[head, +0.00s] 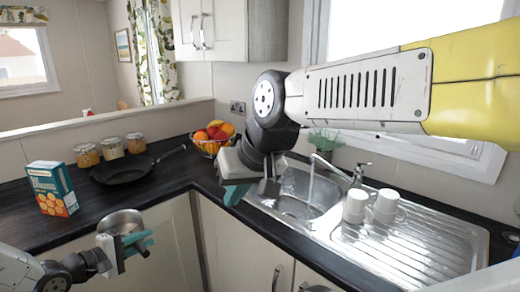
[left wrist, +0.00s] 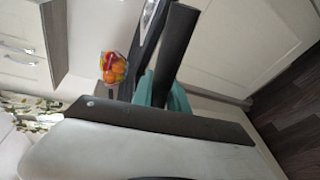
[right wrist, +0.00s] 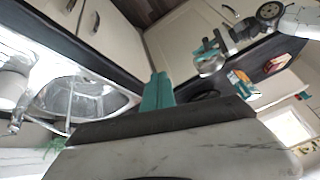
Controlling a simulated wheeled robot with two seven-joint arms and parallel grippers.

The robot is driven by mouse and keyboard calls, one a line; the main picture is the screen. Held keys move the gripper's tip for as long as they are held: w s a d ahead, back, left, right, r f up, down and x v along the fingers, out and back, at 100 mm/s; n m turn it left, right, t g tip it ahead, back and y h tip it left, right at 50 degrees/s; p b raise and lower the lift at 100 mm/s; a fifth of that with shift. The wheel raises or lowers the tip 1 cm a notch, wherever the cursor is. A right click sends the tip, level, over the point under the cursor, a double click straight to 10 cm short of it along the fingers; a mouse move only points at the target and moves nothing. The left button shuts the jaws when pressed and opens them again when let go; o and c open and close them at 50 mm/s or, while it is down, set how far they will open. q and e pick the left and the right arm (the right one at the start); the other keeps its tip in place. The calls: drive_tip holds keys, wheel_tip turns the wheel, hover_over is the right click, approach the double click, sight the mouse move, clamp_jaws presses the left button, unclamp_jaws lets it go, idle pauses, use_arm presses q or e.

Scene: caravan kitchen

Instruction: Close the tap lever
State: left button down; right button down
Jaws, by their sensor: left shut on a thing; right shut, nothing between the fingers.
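The tap (head: 327,163) stands behind the sink (head: 262,203) with water running from its spout into the basin. A small upright metal piece (head: 359,173) is by its base; I cannot tell if it is the lever. The tap also shows at the left edge of the right wrist view (right wrist: 15,127). My right gripper (head: 236,192) is shut and empty, beside the sink's left end, apart from the tap. My left gripper (head: 138,242) is shut on a metal pot (head: 121,221), held in front of the left counter. In the left wrist view, a dark bar lies at the fingers.
White mugs (head: 356,206) stand on the drainer (head: 435,240) right of the tap. A fruit bowl (head: 212,138) sits in the counter corner. A black pan (head: 124,169), jars (head: 110,147) and a carton (head: 52,188) stand on the left counter.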

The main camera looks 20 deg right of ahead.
drive_tip(key=w+d+f+m+g+h, duration=0.2)
drive_tip(key=w+d+m+g+h, duration=0.35)
drive_tip(key=d, duration=0.95)
drive_tip(key=w+d+f+m+g+h, duration=0.1)
drive_tip(key=w+d+m+g+h, duration=0.2)
drive_tip(key=w+d+m, duration=0.85)
drive_tip(key=w+d+f+m+g+h, duration=0.15)
drive_tip(key=w+d+g+h, duration=0.3)
drive_tip(key=d, duration=1.45)
drive_tip(key=m+g+h, duration=0.1)
drive_tip(key=h, duration=0.1)
hover_over(364, 164)
drive_tip(key=w, duration=0.3)
drive_tip(key=f, duration=0.2)
drive_tip(key=shift+s+a+f, duration=0.2)
drive_tip(key=shift+s+f, duration=0.15)
drive_tip(key=shift+f, duration=0.25)
drive_tip(key=shift+s+a+f, duration=0.25)
drive_tip(key=shift+s+f, duration=0.05)
drive_tip(key=shift+f, duration=0.25)
drive_tip(key=shift+s+a+f, duration=0.2)
drive_tip(key=shift+s+f, duration=0.15)
drive_tip(key=shift+f, duration=0.25)
drive_tip(key=shift+h, duration=0.3)
